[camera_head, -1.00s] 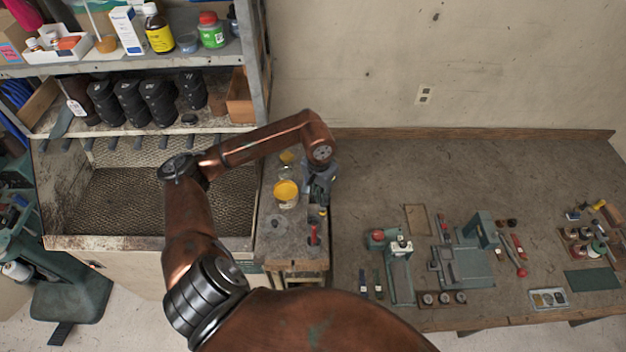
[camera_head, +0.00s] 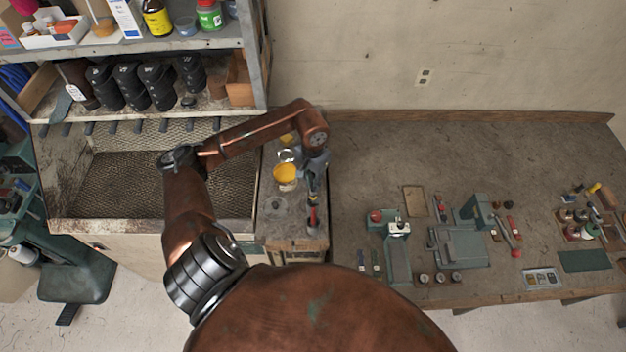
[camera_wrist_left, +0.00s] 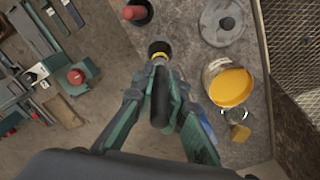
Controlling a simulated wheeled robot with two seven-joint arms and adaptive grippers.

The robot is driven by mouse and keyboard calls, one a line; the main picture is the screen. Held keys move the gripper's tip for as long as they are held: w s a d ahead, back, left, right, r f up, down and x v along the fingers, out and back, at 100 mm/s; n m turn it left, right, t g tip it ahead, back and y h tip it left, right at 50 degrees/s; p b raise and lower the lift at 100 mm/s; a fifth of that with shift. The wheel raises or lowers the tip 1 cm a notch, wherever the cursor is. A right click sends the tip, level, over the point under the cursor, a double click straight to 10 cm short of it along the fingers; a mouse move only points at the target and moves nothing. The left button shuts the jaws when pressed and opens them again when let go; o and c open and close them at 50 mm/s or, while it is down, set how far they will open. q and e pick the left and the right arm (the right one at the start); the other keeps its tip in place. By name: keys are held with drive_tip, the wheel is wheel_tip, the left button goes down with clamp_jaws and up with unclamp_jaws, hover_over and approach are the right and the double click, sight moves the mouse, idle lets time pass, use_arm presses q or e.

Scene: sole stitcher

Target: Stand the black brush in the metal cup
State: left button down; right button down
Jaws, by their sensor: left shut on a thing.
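My left gripper (camera_head: 314,181) hangs over the narrow stand, its arm reaching across from the left. In the left wrist view its teal fingers (camera_wrist_left: 157,88) are shut on the black brush (camera_wrist_left: 160,104), dark handle toward the camera. A pale metallic band (camera_wrist_left: 160,60) and a dark round end lie beyond the fingers. A dark-mouthed cup (camera_wrist_left: 146,17), apparently the metal cup, stands just past that end with a red-handled tool (camera_wrist_left: 133,12) in it. The tool also shows in the head view (camera_head: 312,217). The brush looks outside the cup; its height above the stand is unclear.
An open can of yellow paste (camera_wrist_left: 231,86) and a grey lid (camera_wrist_left: 221,20) are beside the brush on the stand. A mesh-lined bay (camera_head: 110,182) lies left. The workbench (camera_head: 375,150) on the right holds a green machine (camera_head: 460,245) and tools.

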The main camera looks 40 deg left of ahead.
sight(313, 193)
use_arm(q)
drive_tip(key=shift+f, duration=1.45)
drive_tip(key=shift+f+b, duration=0.35)
drive_tip(key=shift+f, duration=1.05)
drive_tip(key=shift+f+b, duration=0.5)
drive_tip(key=shift+b, duration=0.3)
drive_tip(key=shift+f, duration=0.15)
use_arm(e)
wheel_tip(313, 193, down, 3)
drive_tip(key=shift+w+d+r, duration=0.1)
drive_tip(key=shift+d, duration=0.05)
use_arm(q)
drive_tip(key=c, duration=1.8)
unclamp_jaws()
drive_tip(key=shift+c, duration=0.2)
wheel_tip(313, 193, up, 12)
drive_tip(key=shift+r, duration=0.1)
use_arm(e)
drive_tip(key=shift+d, duration=0.1)
